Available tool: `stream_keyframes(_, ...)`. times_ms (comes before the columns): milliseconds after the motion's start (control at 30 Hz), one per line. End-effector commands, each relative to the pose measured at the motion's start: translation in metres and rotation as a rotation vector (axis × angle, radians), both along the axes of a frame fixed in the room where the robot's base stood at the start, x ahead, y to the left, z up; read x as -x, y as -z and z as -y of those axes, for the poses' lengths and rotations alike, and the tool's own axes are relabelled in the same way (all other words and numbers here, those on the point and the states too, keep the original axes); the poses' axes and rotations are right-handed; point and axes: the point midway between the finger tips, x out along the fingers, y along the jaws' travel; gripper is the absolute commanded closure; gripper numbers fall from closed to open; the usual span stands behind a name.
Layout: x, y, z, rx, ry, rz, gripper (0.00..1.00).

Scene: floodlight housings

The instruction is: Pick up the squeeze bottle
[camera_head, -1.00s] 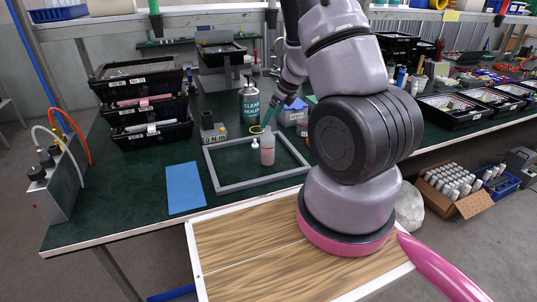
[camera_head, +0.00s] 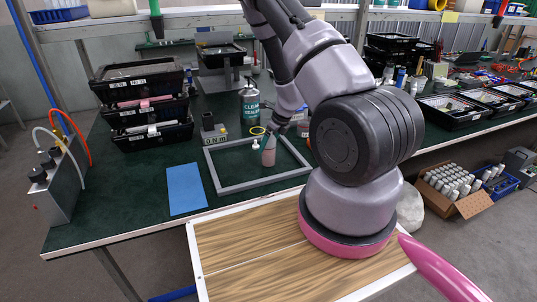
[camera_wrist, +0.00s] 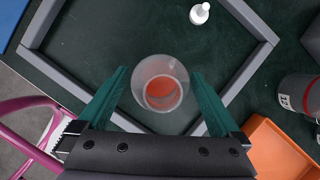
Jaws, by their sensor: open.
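The squeeze bottle (camera_head: 268,156) is translucent with pinkish-red contents. It stands inside a grey square frame (camera_head: 238,186) on the dark green bench. In the wrist view I look down on the bottle (camera_wrist: 160,88), a clear round shape with red inside. My gripper (camera_wrist: 160,74) is open, with one teal finger on each side of the bottle and a narrow gap visible on both sides. In the head view my gripper (camera_head: 274,133) is at the bottle's upper part, and its fingers are hard to make out.
A small white dropper bottle (camera_head: 255,144) stands inside the frame behind the squeeze bottle. A labelled teal spray bottle (camera_head: 250,106) stands farther back. A blue mat (camera_head: 186,188) lies left of the frame. An orange bin (camera_wrist: 280,150) is close on the right in the wrist view.

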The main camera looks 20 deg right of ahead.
Motion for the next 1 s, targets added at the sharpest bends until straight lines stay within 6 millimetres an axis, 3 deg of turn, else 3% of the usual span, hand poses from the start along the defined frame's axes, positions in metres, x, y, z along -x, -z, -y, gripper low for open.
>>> stream_keyframes(267, -0.002, 0.005, -0.001, 0.0, 0.0, 0.0, 0.0)
stream_keyframes(367, -0.002, 0.005, -0.001, 0.0, 0.0, 0.0, 0.31)
stream_keyframes(533, -0.002, 0.005, -0.001, 0.0, 0.0, 0.0, 0.96)
stream_keyframes(567, -0.002, 0.005, -0.001, 0.0, 0.0, 0.0, 1.0)
stream_keyframes(833, -0.002, 0.003, -0.001, -0.001, 0.0, 0.001, 1.0)
stream_keyframes(1000, -0.003, -0.009, -0.001, 0.0, 0.0, 0.005, 1.0)
